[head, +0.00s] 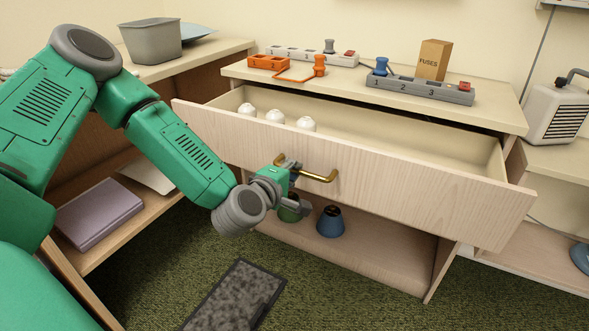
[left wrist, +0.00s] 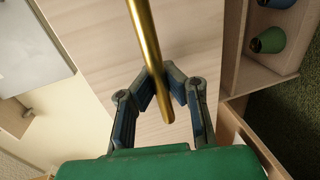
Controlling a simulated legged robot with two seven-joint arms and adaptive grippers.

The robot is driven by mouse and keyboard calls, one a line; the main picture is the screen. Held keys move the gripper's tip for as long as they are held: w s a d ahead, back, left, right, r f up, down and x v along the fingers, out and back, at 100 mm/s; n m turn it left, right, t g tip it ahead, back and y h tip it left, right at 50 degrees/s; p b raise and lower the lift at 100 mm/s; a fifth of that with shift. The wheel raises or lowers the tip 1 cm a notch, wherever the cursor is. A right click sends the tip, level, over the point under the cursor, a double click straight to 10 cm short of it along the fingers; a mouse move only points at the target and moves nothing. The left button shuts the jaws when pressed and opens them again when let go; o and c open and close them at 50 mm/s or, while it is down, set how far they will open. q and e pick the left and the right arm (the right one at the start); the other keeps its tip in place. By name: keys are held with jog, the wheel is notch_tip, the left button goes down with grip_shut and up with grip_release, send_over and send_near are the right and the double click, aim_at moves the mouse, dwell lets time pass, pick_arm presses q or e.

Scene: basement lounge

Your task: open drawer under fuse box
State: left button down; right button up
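The wide pale wood drawer (head: 400,180) is pulled out from the cabinet under the top (head: 490,112) that bears the cardboard fuse box (head: 433,60). Three white bulb-like things (head: 275,115) sit in the drawer's left part. The brass handle (head: 318,177) is on the drawer front; it also runs down the left wrist view (left wrist: 145,45). My left gripper (head: 292,168) is at the handle's left part. In the left wrist view its fingertips (left wrist: 161,80) close in on both sides of the bar. My right gripper is not in view.
Grey power strips (head: 420,88) and an orange corded block (head: 268,62) lie on the cabinet top. A blue pot (head: 331,221) and a green pot stand on the shelf below the drawer. A dark mat (head: 235,298) lies on the green carpet. A side shelf holds a purple box (head: 98,213).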

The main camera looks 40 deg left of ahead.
pick_arm(q)
jog(key=shift+s+f, duration=0.2)
jog(key=c, duration=1.6)
grip_release()
jog(key=shift+w, duration=0.1)
jog(key=shift+o, duration=0.2)
jog(key=shift+r, duration=0.1)
jog(key=v, duration=0.7)
